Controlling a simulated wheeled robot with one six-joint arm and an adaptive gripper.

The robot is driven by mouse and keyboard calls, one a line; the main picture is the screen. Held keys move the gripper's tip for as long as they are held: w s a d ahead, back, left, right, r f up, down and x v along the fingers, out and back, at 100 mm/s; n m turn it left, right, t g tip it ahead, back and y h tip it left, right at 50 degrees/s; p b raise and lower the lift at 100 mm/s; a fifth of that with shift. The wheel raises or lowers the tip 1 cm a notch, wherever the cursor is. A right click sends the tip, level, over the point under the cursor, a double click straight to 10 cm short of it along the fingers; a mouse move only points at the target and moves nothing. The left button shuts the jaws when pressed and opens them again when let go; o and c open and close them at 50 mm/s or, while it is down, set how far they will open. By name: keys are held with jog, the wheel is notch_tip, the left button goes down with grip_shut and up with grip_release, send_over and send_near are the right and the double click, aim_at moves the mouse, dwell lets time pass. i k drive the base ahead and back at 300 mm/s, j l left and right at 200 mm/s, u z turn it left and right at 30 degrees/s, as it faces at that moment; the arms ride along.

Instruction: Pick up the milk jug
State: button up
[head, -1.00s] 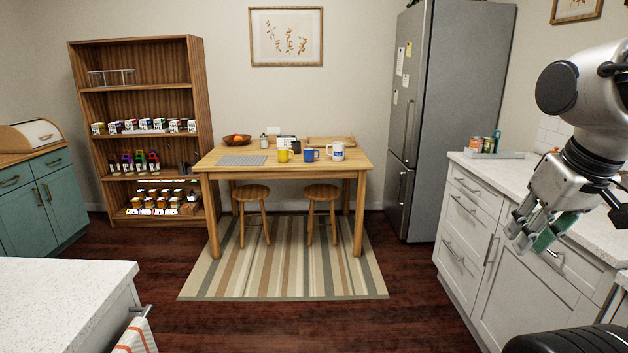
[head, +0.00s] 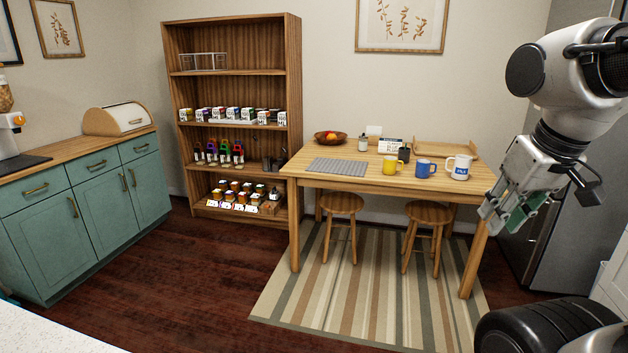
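The white milk jug (head: 460,168) has a blue label and a handle on its left side. It stands upright at the right end of the wooden table (head: 338,181), beside a blue mug (head: 425,169). My gripper (head: 508,217) hangs at the right of the view, pointing down and left. Its fingers look apart, with a green pad showing on one and nothing seen between them. In the picture it is just right of and below the jug, but much nearer to the camera and not touching it.
The table also holds a yellow mug (head: 392,166), a fruit bowl (head: 331,138), a grey mat (head: 337,166) and a tray (head: 445,148). Two stools (head: 342,204) (head: 429,213) stand at its front on a striped rug (head: 350,290). Dark floor is clear between the rug and teal cabinets (head: 100,205).

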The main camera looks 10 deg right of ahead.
aim_at(461, 171)
jog(key=i+j, duration=0.1)
jog(key=i, duration=1.65)
jog(key=i+j+z, duration=0.1)
jog(key=i+z, duration=0.35)
jog(key=i+j+z, duration=0.25)
jog(key=i+z, duration=0.2)
jog(key=i, duration=0.15)
jog(key=i+j+z, duration=0.5)
jog(key=k+l, duration=0.05)
